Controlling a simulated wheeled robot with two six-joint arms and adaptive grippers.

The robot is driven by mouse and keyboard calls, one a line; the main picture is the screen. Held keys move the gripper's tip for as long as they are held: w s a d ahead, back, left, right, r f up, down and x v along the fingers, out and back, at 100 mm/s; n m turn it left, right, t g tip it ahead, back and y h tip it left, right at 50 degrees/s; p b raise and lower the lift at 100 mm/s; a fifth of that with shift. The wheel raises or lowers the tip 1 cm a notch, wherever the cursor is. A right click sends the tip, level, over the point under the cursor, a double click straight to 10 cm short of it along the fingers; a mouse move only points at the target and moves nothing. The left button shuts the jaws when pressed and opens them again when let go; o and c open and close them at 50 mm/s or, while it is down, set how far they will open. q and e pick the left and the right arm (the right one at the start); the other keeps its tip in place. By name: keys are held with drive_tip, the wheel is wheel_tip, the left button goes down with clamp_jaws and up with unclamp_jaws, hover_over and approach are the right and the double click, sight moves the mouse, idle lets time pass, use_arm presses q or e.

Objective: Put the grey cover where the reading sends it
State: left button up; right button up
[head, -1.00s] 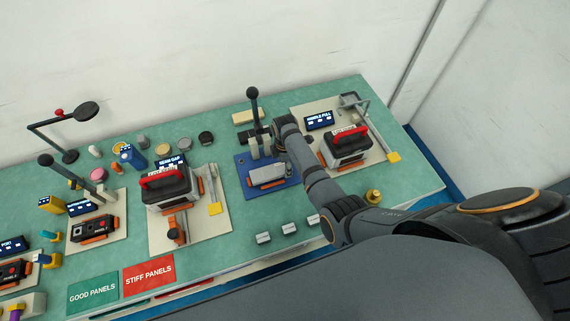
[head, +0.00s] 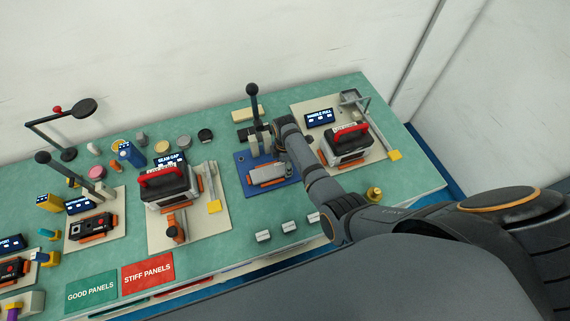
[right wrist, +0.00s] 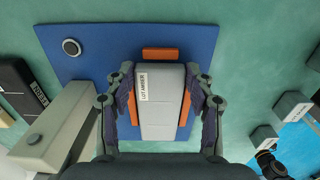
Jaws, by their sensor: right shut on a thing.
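The grey cover (head: 267,175) lies on a blue plate (head: 245,186) in the middle of the bench. In the right wrist view the grey cover (right wrist: 161,112) is a pale block with a white label that seems to read LOT AMBER. Orange pieces show beside it and beyond its far end. My right gripper (right wrist: 160,85) has one finger on each long side of the cover and is shut on it. In the head view my right arm's links mostly hide this gripper. My left gripper is not in view.
A black-knobbed lever (head: 253,105) stands behind the cover. A HANDLE PULL station (head: 377,140) is to the right, a SEAM GAP station (head: 218,225) to the left. A green GOOD PANELS area (head: 91,292) and a red STIFF PANELS area (head: 148,272) lie at front left. Small pale blocks (head: 263,236) line the front.

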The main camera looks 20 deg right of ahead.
drive_tip(key=shift+f+p, duration=0.1)
drive_tip(key=shift+p, duration=0.2)
idle(0.6)
drive_tip(key=o, duration=1.4)
drive_tip(key=shift+c, duration=0.2)
wheel_tip(320, 180, up, 12)
